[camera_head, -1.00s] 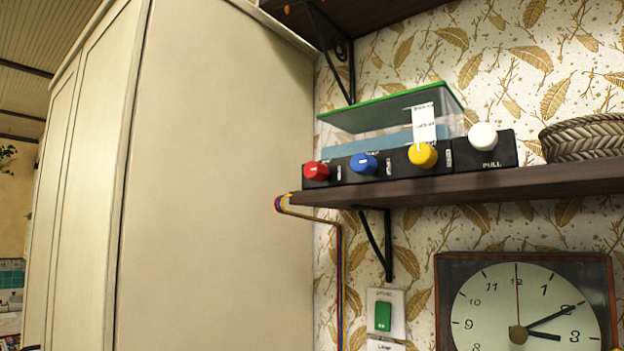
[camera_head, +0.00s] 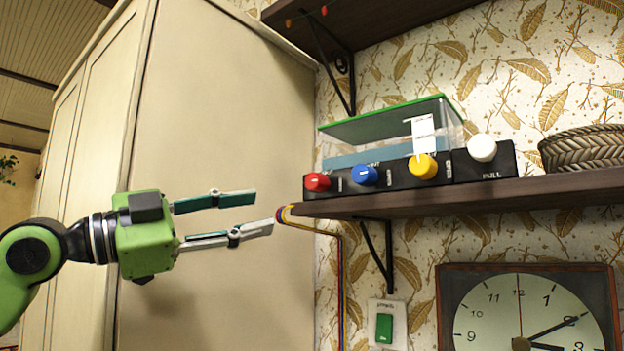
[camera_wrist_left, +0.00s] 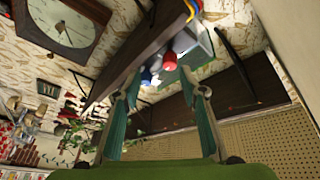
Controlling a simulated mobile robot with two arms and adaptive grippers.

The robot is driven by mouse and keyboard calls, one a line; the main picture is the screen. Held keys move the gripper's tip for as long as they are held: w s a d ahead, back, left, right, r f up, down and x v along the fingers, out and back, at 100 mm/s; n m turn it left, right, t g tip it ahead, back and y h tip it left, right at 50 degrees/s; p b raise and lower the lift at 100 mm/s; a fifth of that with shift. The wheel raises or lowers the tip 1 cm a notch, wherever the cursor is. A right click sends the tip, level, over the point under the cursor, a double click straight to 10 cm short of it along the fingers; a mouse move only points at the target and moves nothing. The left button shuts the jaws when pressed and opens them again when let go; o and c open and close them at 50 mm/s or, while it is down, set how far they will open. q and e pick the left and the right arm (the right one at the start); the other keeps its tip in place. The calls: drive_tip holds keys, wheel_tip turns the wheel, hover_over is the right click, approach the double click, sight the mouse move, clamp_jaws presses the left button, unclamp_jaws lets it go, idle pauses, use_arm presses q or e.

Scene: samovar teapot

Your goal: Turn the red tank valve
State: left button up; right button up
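The red valve knob (camera_head: 317,182) sits at the left end of a black control box (camera_head: 410,172) on the wall shelf. A blue knob (camera_head: 364,175), a yellow knob (camera_head: 422,166) and a white knob (camera_head: 482,148) follow to its right. My left gripper (camera_head: 264,213) is open and empty, left of the shelf end and a little below the red knob, pointing right. In the left wrist view the red knob (camera_wrist_left: 170,60) shows beyond the open fingers (camera_wrist_left: 160,103). The fingers appear apart from it. My right gripper is not in view.
The dark shelf (camera_head: 450,197) has coloured cables (camera_head: 341,270) hanging at its left end. A clear tank with a green rim (camera_head: 390,109) stands behind the knobs. A woven basket (camera_head: 585,142) is at right. A tall cream cabinet (camera_head: 225,110) stands behind my gripper.

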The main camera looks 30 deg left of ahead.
sight(310, 181)
use_arm(q)
drive_tip(key=shift+t, duration=0.3)
drive_tip(key=w+d+r+p, duration=0.1)
drive_tip(key=w+r+p, duration=0.1)
drive_tip(key=w+p, duration=0.1)
drive_tip(key=w+d+r+p, duration=0.2)
drive_tip(key=w+p, duration=0.1)
drive_tip(key=p, duration=0.3)
drive_tip(key=w+d+r+p, duration=0.1)
drive_tip(key=w+r+p, duration=0.1)
drive_tip(key=w+p, duration=0.1)
drive_tip(key=shift+d+r+p, duration=0.15)
drive_tip(key=shift+d+p, duration=0.2)
drive_tip(key=shift+p, duration=0.55)
drive_tip(key=shift+w+d+p, duration=0.25)
drive_tip(key=shift+w+p, duration=0.3)
drive_tip(key=shift+p, duration=0.1)
clamp_jaws()
